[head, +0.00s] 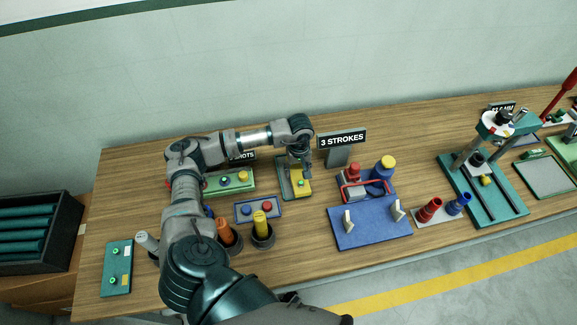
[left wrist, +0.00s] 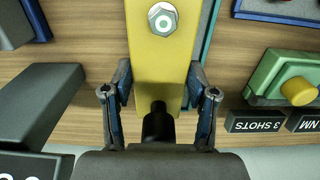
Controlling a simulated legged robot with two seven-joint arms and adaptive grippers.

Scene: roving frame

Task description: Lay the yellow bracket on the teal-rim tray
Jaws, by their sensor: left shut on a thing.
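The yellow bracket (head: 299,187) has a hex nut with a green centre. It also shows in the left wrist view (left wrist: 160,65), running up the picture between my fingers. The teal-rim tray (head: 284,184) is on the bench behind and left of the bracket in the head view; part of its rim shows right of the bracket in the left wrist view (left wrist: 209,38). My left gripper (head: 306,176) is shut on the bracket, with one finger on each side in the wrist view (left wrist: 160,80). Whether the bracket touches the tray I cannot tell. My right gripper is out of view.
A green box with buttons (head: 230,182) is left of the tray. The "3 STROKES" sign (head: 342,140) and a blue fixture (head: 370,228) are to the right.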

